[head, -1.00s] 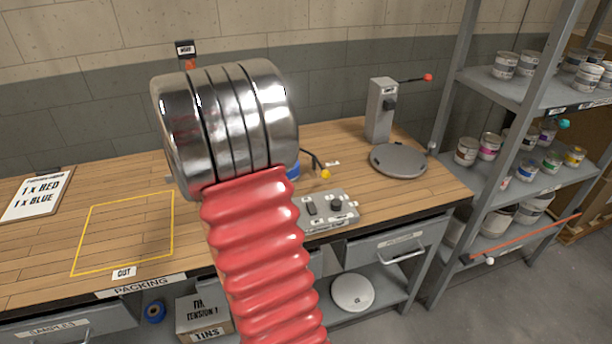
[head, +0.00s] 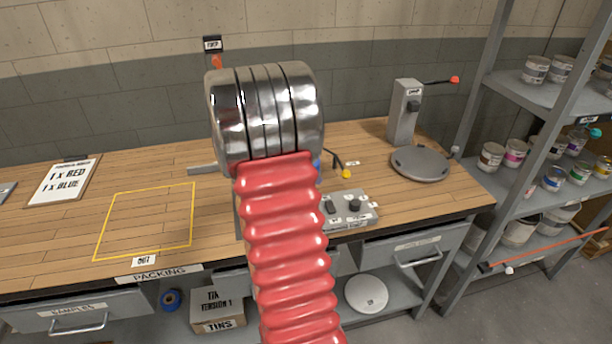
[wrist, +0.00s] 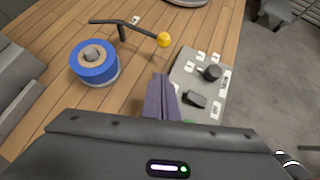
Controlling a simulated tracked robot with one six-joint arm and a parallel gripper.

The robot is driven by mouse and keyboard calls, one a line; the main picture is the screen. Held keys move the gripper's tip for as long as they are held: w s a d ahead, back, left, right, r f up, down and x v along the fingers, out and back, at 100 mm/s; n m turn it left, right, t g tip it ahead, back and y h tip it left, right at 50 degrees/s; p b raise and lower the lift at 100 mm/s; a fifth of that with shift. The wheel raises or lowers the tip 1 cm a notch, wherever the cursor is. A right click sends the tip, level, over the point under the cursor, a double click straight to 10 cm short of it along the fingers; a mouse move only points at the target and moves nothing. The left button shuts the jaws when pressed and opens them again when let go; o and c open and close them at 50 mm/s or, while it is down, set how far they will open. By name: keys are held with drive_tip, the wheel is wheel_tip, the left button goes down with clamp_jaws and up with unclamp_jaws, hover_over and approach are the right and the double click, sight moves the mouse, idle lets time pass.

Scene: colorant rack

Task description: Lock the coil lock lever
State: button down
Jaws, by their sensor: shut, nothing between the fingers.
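The coil lock lever is a thin black bar with a yellow knob (head: 346,173), on the bench just right of my arm. In the wrist view the lever (wrist: 125,27) stands behind the blue coil (wrist: 92,72), its knob pointing right. My gripper (wrist: 160,82) shows as purple-grey fingers, closed together and empty. In the wrist view the fingertips are below the yellow knob and right of the coil, beside the control box; I see no contact with the lever. In the head view my arm hides the gripper and most of the coil.
A grey control box (head: 350,212) with black knobs sits at the bench's front edge. A round grey plate (head: 420,163) and an upright post with a red-tipped lever (head: 403,112) stand at right. The yellow-outlined area (head: 145,220) on the left is empty. Shelves of tins (head: 545,105) stand far right.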

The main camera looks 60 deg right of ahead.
drive_tip(key=x, duration=0.5)
drive_tip(key=shift+s+d+f, duration=0.1)
drive_tip(key=shift+s+d, duration=0.1)
drive_tip(key=shift+s+d+r, duration=0.15)
drive_tip(key=shift+s+d, duration=0.05)
drive_tip(key=shift+d, duration=0.3)
drive_tip(key=shift+s+d+r, duration=0.2)
drive_tip(key=shift+s+d, duration=0.05)
drive_tip(key=shift+d, duration=0.25)
drive_tip(key=shift+s+d+r, duration=0.15)
drive_tip(key=shift+s+d, duration=0.1)
drive_tip(key=shift+d, duration=0.35)
